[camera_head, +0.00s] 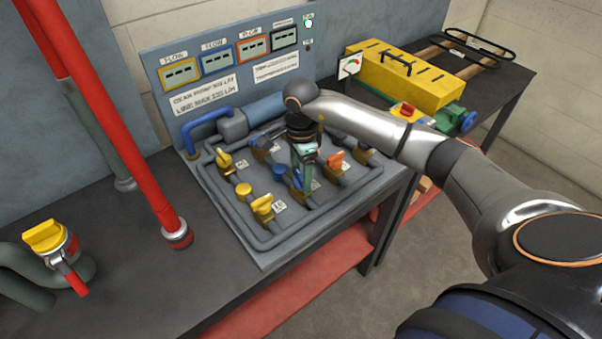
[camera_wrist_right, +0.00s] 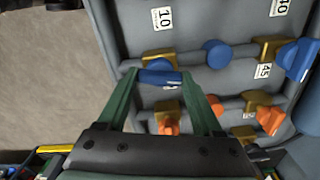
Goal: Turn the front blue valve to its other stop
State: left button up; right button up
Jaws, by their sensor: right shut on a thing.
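The front blue valve has a blue handle (camera_wrist_right: 160,77) on a brass body (camera_wrist_right: 158,56), seen in the right wrist view. My right gripper (camera_wrist_right: 158,76) is shut on this handle, with one green finger on each side of it. In the head view my right gripper (camera_head: 299,176) reaches down from above onto the grey pipe panel (camera_head: 262,240) and hides most of the valve. A second blue valve (camera_wrist_right: 300,58) stands farther along the same pipe, beyond a round blue cap (camera_wrist_right: 216,53). My left gripper is not in view.
Yellow valves (camera_head: 262,206) stand left of my right gripper, and an orange valve (camera_head: 336,160) stands close on its right. A yellow box (camera_head: 405,80) sits at the back right. A red pipe (camera_head: 120,130) rises at the left. The bench between that pipe and the panel is clear.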

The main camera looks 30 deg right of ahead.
jog(key=m, duration=0.3)
jog(key=shift+m, duration=0.4)
jog(key=m, duration=0.3)
jog(key=shift+m+b, duration=0.3)
jog(key=shift+b, duration=0.05)
jog(key=m, duration=0.3)
jog(key=shift+m, duration=2.4)
jog(key=o, duration=1.4)
jog(key=shift+c, duration=0.2)
jog(key=shift+r, duration=0.1)
